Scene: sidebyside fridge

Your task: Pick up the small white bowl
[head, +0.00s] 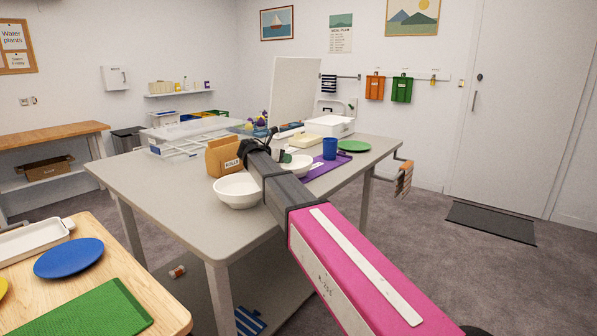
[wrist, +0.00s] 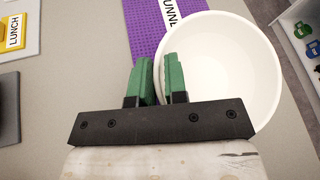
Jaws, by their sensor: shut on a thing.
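The small white bowl (head: 300,168) is at the purple mat on the grey table, partly hidden behind my arm in the head view. In the wrist view the bowl (wrist: 230,65) fills the upper right and overlaps the mat's lower edge. My gripper (wrist: 161,78) has green fingertips and is shut on the bowl's left rim, one finger outside and one inside. In the head view my gripper (head: 286,157) is mostly hidden by the arm. The bowl looks empty and about level. I cannot tell whether it touches the table.
A larger white bowl (head: 238,191) stands left of my arm, near an orange-brown box (head: 222,157). The purple mat (head: 325,165), a blue cup (head: 330,148) and a green plate (head: 354,146) lie to the right.

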